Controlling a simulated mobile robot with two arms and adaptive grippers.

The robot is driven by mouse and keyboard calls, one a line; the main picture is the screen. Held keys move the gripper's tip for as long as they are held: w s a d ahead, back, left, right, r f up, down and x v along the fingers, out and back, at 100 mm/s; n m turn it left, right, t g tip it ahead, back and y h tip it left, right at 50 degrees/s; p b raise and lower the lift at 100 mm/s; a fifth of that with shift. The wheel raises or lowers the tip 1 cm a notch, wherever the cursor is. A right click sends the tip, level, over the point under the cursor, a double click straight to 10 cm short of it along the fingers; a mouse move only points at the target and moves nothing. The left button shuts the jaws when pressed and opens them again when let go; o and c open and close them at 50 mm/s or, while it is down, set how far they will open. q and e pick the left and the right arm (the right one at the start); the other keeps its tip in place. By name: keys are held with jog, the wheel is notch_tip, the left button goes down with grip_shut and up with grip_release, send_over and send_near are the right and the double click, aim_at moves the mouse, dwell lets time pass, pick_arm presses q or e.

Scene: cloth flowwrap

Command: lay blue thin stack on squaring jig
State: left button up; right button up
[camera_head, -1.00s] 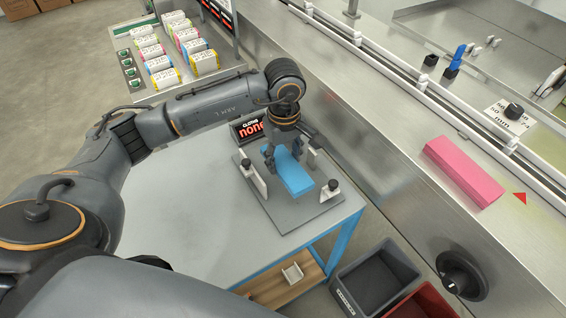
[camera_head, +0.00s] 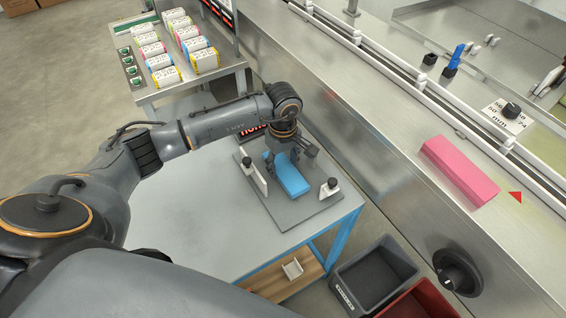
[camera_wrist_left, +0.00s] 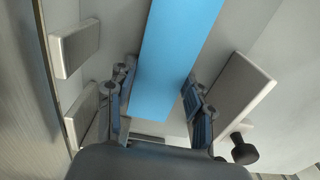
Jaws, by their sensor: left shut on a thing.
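The blue thin stack (camera_head: 291,180) lies low over the squaring jig (camera_head: 291,214), a grey plate with white upright stops and black knobs on the work table. My left gripper (camera_head: 279,160) is shut on the near-arm end of the stack from above. In the left wrist view the stack (camera_wrist_left: 172,60) runs between the two fingers (camera_wrist_left: 160,105), with white jig stops (camera_wrist_left: 232,92) on both sides. I cannot tell whether its underside fully touches the plate. My right gripper is not in view.
A pink stack (camera_head: 459,168) lies on the steel machine deck at right. A rack of wrapped packs (camera_head: 165,76) stands at the back left. A grey bin (camera_head: 375,278) and a red bin (camera_head: 425,300) stand below right. The table's left part (camera_head: 190,215) is clear.

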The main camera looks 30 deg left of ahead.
aim_at(283, 167)
pick_arm(q)
jog(key=o, duration=0.9)
jog(key=shift+c, duration=0.2)
jog(key=shift+r+p, duration=0.3)
notch_tip(283, 167, up, 12)
jog(key=b, duration=0.2)
jog(key=shift+f, duration=0.2)
